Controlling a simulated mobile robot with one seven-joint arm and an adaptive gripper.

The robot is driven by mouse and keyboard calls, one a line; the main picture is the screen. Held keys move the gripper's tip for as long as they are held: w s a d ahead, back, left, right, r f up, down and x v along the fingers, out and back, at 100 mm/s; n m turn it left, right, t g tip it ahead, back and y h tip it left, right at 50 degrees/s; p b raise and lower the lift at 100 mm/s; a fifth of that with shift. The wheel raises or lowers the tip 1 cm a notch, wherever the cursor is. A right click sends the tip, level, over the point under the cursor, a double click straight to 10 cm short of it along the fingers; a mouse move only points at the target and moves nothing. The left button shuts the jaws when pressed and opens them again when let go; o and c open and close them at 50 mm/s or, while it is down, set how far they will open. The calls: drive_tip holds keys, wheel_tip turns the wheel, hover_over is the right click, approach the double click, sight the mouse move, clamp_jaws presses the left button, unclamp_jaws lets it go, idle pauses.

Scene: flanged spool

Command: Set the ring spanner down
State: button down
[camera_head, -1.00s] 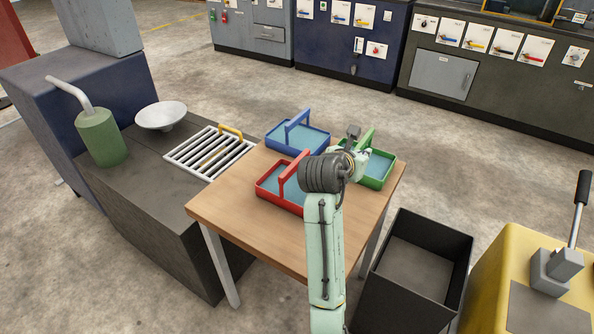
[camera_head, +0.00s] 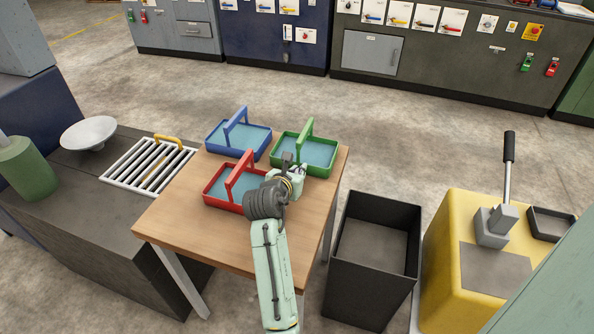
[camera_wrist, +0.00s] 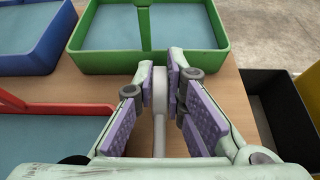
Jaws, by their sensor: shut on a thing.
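My gripper (camera_head: 292,176) is over the wooden table, by the near edge of the green tray and right of the red tray. In the wrist view, its purple-padded fingers (camera_wrist: 160,82) are shut on a pale grey, slim tool, the ring spanner (camera_wrist: 159,100). The spanner runs between the pads toward the palm; its ends are hard to make out. In the head view my wrist hides it. I cannot tell whether it touches the table.
The table (camera_head: 190,228) carries a red tray (camera_head: 222,204), a blue tray (camera_head: 252,152) and a green tray (camera_head: 318,172), each with an upright handle. Bare wood lies at its front left. A black open bin (camera_head: 372,290) stands to the right, a slatted rack (camera_head: 128,172) to the left.

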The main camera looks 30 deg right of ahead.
drive_tip(key=shift+f, duration=0.1)
drive_tip(key=c, duration=1.7)
unclamp_jaws()
drive_tip(key=shift+o, duration=0.2)
drive_tip(key=shift+r, duration=0.25)
drive_tip(key=shift+s+a, duration=0.2)
drive_tip(key=shift+a, duration=0.1)
drive_tip(key=b+v, duration=0.1)
drive_tip(key=v, duration=1)
drive_tip(key=shift+s+r+b, duration=0.1)
drive_tip(key=shift+b, duration=0.3)
drive_tip(key=shift+a, duration=0.1)
